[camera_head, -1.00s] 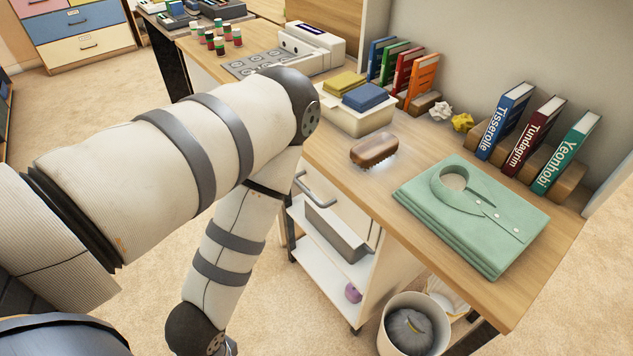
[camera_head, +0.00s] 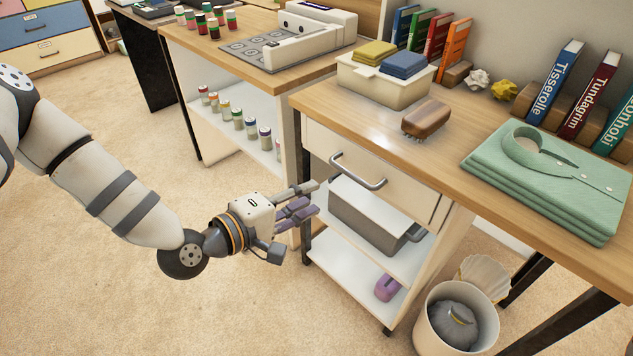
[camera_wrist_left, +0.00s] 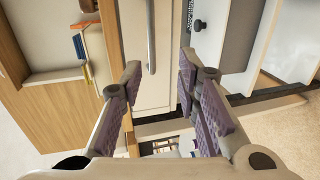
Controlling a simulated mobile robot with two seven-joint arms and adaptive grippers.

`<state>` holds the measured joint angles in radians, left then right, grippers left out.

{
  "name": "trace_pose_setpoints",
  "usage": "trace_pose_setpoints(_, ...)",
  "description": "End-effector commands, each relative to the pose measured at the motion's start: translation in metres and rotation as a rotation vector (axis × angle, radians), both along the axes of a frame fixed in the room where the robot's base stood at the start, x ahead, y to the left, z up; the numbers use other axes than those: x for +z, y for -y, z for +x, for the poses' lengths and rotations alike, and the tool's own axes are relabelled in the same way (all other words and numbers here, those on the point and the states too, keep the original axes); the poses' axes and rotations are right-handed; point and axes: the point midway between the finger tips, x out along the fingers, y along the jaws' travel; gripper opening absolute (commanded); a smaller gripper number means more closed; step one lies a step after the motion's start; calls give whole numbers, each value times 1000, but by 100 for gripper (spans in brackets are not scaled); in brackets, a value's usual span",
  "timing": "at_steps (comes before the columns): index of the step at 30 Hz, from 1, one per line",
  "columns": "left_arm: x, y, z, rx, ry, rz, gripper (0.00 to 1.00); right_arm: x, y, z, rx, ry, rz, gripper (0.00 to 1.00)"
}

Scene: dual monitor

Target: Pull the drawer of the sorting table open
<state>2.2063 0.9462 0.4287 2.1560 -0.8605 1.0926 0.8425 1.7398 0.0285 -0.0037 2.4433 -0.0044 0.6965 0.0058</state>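The sorting table (camera_head: 345,108) has a wooden top and a white drawer (camera_head: 400,190) under its near edge. The drawer looks closed. Its grey bar handle (camera_head: 358,171) is on the front, and it also shows in the left wrist view (camera_wrist_left: 151,38) between and beyond the fingers. My left gripper (camera_head: 308,198) is open and empty, with its fingers pointing toward the table, left of and a little below the handle. In the left wrist view the purple-padded fingers (camera_wrist_left: 160,100) are spread apart. My right gripper is not in view.
On the tabletop are a brush (camera_head: 427,118), a folded green shirt (camera_head: 550,180) and a cream bin (camera_head: 385,80). Below the drawer, shelves hold a grey box (camera_head: 368,215). A waste bin (camera_head: 455,320) stands at the front right. The carpet at left is clear.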

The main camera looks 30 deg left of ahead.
Motion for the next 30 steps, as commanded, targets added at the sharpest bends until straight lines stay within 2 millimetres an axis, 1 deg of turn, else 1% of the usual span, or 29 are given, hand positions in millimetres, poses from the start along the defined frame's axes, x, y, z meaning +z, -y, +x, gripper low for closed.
trace_pose_setpoints(2,7,-4,8,15,30,-20,30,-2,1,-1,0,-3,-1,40)
trace_pose_setpoints(4,7,-3,16,15,36,-22,30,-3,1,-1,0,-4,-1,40)
trace_pose_setpoints(8,0,8,42,13,34,-20,30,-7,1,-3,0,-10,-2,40)
trace_pose_setpoints(12,-8,21,76,14,32,-20,30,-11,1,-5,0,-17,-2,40)
trace_pose_setpoints(15,-12,28,95,14,31,-19,30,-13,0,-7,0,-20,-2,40)
trace_pose_setpoints(18,-15,32,108,14,29,-19,30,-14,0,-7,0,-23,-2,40)
trace_pose_setpoints(22,-16,35,117,15,29,-20,30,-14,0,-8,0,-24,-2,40)
trace_pose_setpoints(29,-15,36,117,15,29,-20,30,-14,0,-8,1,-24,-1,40)
trace_pose_setpoints(30,-15,35,117,15,29,-20,21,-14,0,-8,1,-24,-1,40)
